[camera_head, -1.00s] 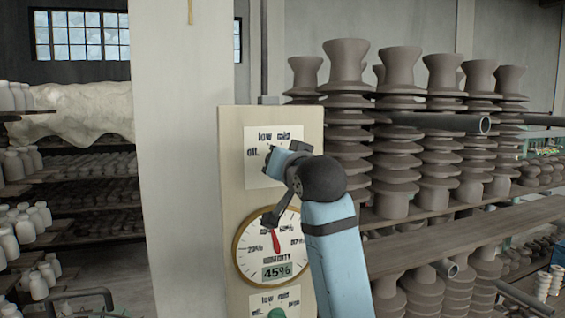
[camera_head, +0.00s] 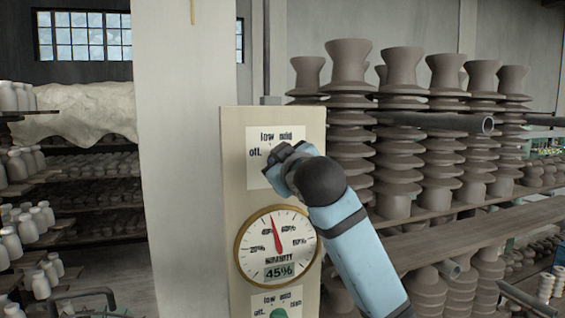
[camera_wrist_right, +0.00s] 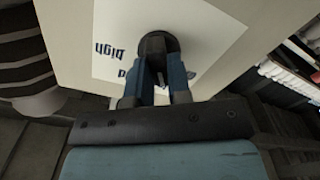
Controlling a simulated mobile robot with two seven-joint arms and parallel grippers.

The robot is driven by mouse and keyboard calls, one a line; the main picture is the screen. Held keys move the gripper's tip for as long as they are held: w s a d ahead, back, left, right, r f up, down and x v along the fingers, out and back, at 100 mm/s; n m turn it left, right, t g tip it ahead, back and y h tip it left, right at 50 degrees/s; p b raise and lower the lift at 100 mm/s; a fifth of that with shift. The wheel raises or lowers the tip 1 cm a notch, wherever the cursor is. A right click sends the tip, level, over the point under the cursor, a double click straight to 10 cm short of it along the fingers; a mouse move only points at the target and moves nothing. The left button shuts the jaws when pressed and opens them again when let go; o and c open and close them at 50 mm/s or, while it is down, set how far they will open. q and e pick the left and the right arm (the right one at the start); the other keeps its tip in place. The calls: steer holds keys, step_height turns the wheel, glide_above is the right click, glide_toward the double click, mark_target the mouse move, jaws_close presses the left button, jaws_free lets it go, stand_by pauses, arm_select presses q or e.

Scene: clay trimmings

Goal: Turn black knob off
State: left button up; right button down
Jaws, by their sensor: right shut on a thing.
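The black knob (camera_wrist_right: 158,45) sits on a white label plate in the right wrist view, between the fingertips of my right gripper (camera_wrist_right: 158,75). The gripper is shut on it. In the head view my right gripper (camera_head: 284,160) is at the upper label plate (camera_head: 256,176), and my wrist hides the knob. The plate reads "off", "low" and "mid" in the head view; "high" shows in the wrist view. My left gripper is not in view.
Below on the same panel (camera_head: 234,150) are a round humidity gauge (camera_head: 262,247) reading 45% and a green knob (camera_head: 279,313). Stacked clay pieces (camera_head: 350,110) stand on shelves to the right. A pale pillar (camera_head: 185,150) is left of the panel.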

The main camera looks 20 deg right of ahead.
steer(key=shift+r+n, duration=0.15)
steer(key=shift+n, duration=3.05)
steer(key=c, duration=1.1)
jaws_free()
steer(key=shift+c, duration=0.2)
steer(key=shift+o, duration=0.4)
steer(key=shift+a+f, duration=0.1)
steer(key=shift+f, duration=0.1)
steer(key=s+b, duration=0.3)
steer(key=s, duration=1)
steer(key=shift+s+d+b, duration=0.25)
steer(key=shift+s+b, duration=0.1)
steer(key=shift+b, duration=0.05)
